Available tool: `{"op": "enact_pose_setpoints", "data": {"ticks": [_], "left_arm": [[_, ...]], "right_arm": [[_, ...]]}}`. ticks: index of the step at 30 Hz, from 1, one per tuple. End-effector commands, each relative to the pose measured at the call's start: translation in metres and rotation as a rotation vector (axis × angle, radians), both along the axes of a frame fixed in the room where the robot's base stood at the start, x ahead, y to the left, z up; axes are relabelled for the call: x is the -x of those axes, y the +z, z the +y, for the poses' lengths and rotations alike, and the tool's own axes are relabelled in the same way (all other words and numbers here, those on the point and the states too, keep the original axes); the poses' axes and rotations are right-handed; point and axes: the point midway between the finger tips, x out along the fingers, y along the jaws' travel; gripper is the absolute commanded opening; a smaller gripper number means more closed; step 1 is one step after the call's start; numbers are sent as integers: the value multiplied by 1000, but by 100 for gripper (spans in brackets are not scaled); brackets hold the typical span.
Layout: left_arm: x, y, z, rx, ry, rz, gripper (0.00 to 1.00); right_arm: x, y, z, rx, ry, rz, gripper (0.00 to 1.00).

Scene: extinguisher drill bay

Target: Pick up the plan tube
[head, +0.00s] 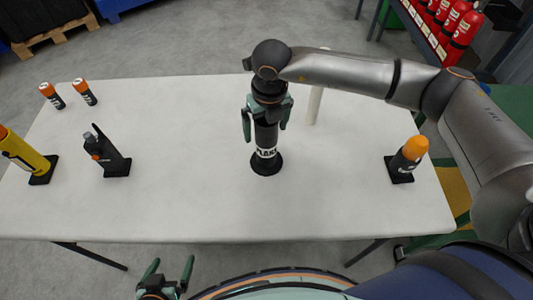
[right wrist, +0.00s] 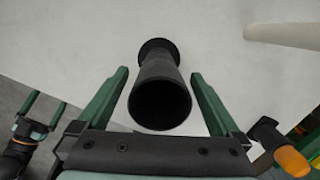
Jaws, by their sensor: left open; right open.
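The plan tube (head: 266,145) is a black upright cylinder with a white "PLANS" label and a round base, standing on the white table near its middle. My right gripper (head: 265,120) is above and around its upper part, pointing down, with a finger on either side. In the right wrist view the tube's open dark top (right wrist: 160,100) lies between the two green fingers of the right gripper (right wrist: 160,95), with gaps on both sides. My left gripper (head: 172,272) is open and empty in front of the table's near edge, and low.
A yellow torch-like item (head: 26,155), a black radio-like device (head: 106,155) and two orange-topped batteries (head: 68,95) stand at the left. An orange-capped item (head: 408,158) stands at the right. A pale rod (head: 315,105) is behind the tube. Clear table surrounds the tube.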

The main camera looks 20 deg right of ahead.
Motion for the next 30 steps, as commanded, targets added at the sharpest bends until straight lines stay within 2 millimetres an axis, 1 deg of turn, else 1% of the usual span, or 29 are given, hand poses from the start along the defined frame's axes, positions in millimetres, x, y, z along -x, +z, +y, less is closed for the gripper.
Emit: {"op": "enact_pose_setpoints", "data": {"ticks": [1, 2, 27, 30], "left_arm": [[0, 0, 0, 0, 0, 0, 100], [0, 0, 0, 0, 0, 0, 100], [0, 0, 0, 1, 1, -1, 100], [0, 0, 0, 1, 1, -1, 100]], "right_arm": [[0, 0, 0, 0, 0, 0, 99], [0, 0, 0, 0, 0, 0, 96], [0, 1, 0, -1, -1, 0, 1], [0, 1, 0, -1, -1, 0, 0]]}}
